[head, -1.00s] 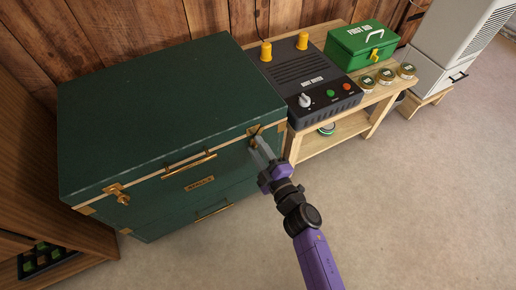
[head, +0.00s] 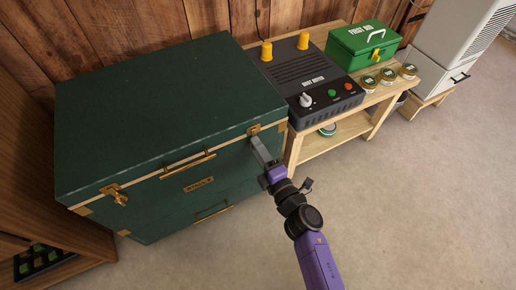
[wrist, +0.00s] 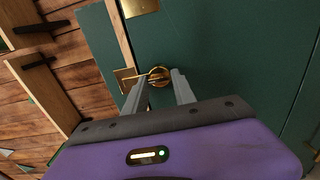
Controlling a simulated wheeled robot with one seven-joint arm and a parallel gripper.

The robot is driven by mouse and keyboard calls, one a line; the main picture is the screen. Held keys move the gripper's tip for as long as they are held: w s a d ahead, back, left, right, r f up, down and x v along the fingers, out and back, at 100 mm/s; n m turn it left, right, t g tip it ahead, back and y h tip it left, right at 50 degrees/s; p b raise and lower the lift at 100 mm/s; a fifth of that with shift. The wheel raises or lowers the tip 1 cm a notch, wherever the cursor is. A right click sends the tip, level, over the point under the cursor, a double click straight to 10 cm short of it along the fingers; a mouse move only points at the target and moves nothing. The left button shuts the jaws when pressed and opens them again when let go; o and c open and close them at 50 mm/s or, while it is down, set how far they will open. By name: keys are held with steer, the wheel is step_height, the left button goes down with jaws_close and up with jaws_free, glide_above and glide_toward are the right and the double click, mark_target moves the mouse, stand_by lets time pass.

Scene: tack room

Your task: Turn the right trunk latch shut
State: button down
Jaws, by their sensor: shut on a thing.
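The dark green trunk (head: 165,110) stands at the left in the head view. Its right latch has a brass hasp plate (head: 254,130) at the lid's front right edge. In the wrist view the round brass latch knob (wrist: 159,76) sits between my fingertips. My gripper (head: 259,148) is shut on this knob, and it also shows in the wrist view (wrist: 160,84). In the head view my fingers hide the knob. The left latch (head: 117,196) is brass and hangs at the front left, with its knob visible.
A wooden bench (head: 345,125) right of the trunk carries a black control box (head: 315,85), a green first aid box (head: 362,46) and several small tins (head: 388,75). A wooden shelf (head: 45,195) stands close at the left. The floor (head: 420,200) in front is clear.

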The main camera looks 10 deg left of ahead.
steer(key=c, duration=1)
jaws_free()
steer(key=shift+c, duration=0.2)
steer(key=shift+s, duration=0.1)
steer(key=p+v, duration=0.2)
steer(key=v, duration=0.5)
steer(key=shift+s+d+p, duration=0.2)
steer(key=shift+s+p, duration=0.05)
steer(key=shift+p, duration=0.1)
